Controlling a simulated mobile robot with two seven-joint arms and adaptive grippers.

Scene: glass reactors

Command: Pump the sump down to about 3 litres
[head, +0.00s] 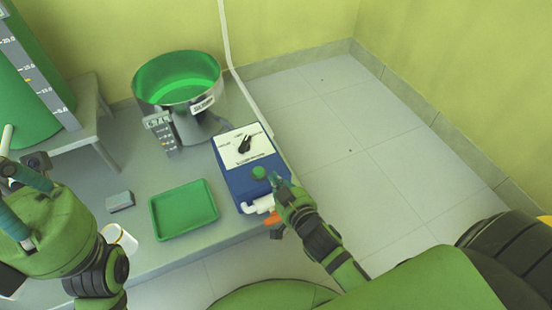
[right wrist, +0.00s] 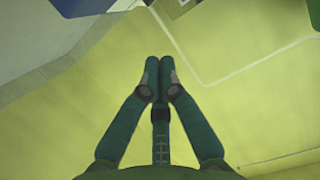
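The sump is a round steel vessel (head: 150,95) labelled SUMP, holding green liquid, at the back of the bench in the head view. A small level scale (head: 161,131) stands at its front; its reading is too small to tell. A blue pump box (head: 231,180) has a white panel with a black selector knob (head: 244,144) and a green button (head: 259,172). My right gripper (head: 277,182) is beside the button, at the box's right side; contact cannot be told. In the right wrist view its fingers (right wrist: 158,64) are together and empty. My left gripper (head: 24,190) is partly visible at the left.
A large green-filled tank (head: 35,75) with a scale stands on a grey stand (head: 88,105) at the left. A green tray (head: 183,209), a grey block (head: 120,201) and a white cup (head: 119,239) are on the bench. A white pipe with an orange part (head: 272,218) is at the pump's front.

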